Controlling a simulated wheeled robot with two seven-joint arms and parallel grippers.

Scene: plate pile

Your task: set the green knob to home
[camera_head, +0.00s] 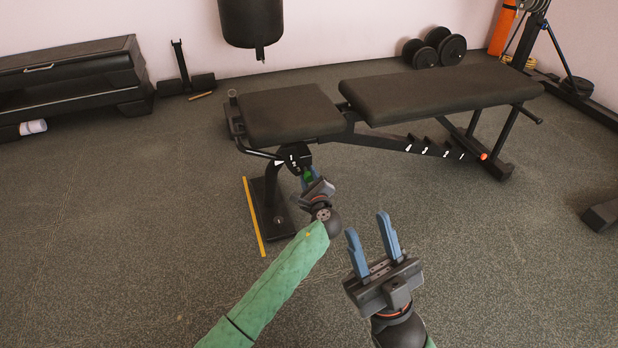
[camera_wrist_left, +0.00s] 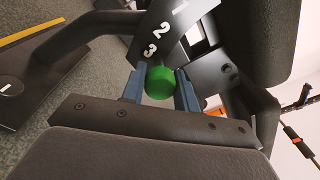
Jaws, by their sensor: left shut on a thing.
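The green knob (camera_wrist_left: 160,83) sits between the two blue fingers of my left gripper (camera_wrist_left: 160,92) in the left wrist view. It is beside a black plate (camera_wrist_left: 165,40) marked with white 1, 2 and 3, just past the 3. No home mark can be read. In the head view the knob (camera_head: 309,174) is a small green patch below the front of the bench seat, mostly hidden by my left gripper (camera_head: 311,181), which is shut on it. My right gripper (camera_head: 367,224) is open and empty, to the right and nearer to me.
The black weight bench (camera_head: 430,90) stands above and behind the knob, its foot plate (camera_head: 275,217) on the floor. A yellow strip (camera_head: 254,218) lies left of it. A punching bag (camera_head: 252,22) hangs behind.

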